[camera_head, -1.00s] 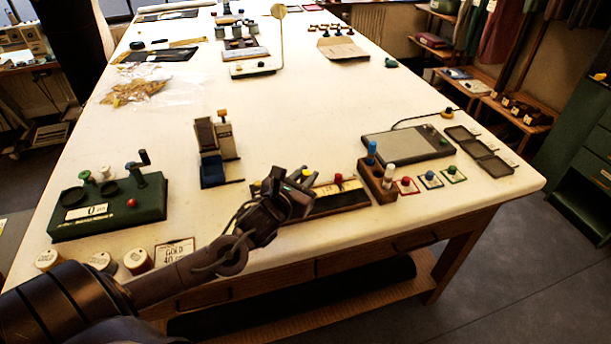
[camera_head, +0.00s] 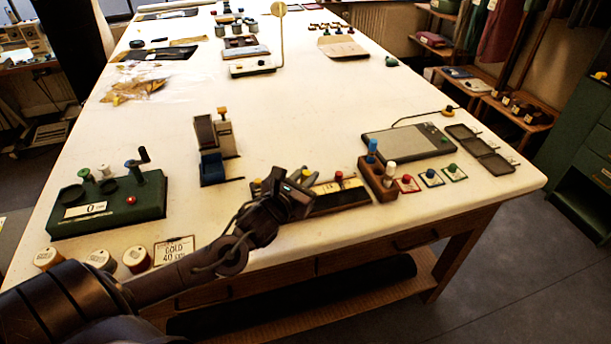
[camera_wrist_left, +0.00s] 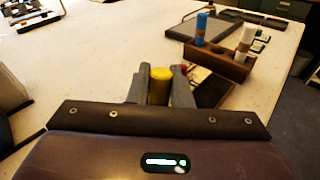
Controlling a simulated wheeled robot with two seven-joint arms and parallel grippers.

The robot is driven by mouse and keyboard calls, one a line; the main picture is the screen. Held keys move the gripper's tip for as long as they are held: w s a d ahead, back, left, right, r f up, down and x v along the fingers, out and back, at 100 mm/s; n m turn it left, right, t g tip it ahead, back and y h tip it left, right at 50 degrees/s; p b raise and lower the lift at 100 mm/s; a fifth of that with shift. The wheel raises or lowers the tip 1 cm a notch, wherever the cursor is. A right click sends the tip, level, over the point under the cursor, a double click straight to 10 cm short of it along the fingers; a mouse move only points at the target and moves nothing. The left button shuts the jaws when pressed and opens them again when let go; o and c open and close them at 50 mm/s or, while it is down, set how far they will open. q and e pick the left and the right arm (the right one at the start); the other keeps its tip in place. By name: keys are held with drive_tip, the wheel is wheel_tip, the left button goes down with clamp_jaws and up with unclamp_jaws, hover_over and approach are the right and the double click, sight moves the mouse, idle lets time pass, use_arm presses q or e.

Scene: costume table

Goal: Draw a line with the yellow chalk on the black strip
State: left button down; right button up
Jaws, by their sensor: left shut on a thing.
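My left gripper (camera_head: 300,186) is low over the near edge of the table, shut on the yellow chalk (camera_head: 308,174). In the left wrist view the yellow chalk (camera_wrist_left: 159,86) stands between the two grey fingers, and its lower end is hidden. The black strip (camera_head: 343,199) lies just right of the gripper, partly covered by it. A corner of the strip shows behind the fingers in the wrist view (camera_wrist_left: 214,94). Whether the chalk touches the strip cannot be told. My right gripper is not in view.
A wooden block (camera_head: 380,190) holding a blue and a white stick stands at the strip's right end. A red-topped piece (camera_head: 338,176) is at the strip's back edge. A green device (camera_head: 110,206) stands left.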

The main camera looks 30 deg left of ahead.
use_arm(q)
drive_tip(key=shift+f, duration=0.3)
drive_tip(key=shift+w+d, duration=0.1)
drive_tip(key=shift+w+d+b, duration=0.4)
drive_tip(key=shift+w+b, duration=0.15)
drive_tip(key=shift+b, duration=0.05)
drive_tip(key=shift+w+d, duration=0.15)
drive_tip(key=shift+d, duration=0.1)
idle(0.3)
drive_tip(key=shift+w+d+f+b, duration=0.1)
drive_tip(key=shift+w+d+b, duration=0.5)
drive_tip(key=shift+w, duration=0.1)
drive_tip(key=shift+w+d+b, duration=0.35)
drive_tip(key=shift+w+d, duration=0.35)
drive_tip(key=shift+w, duration=0.1)
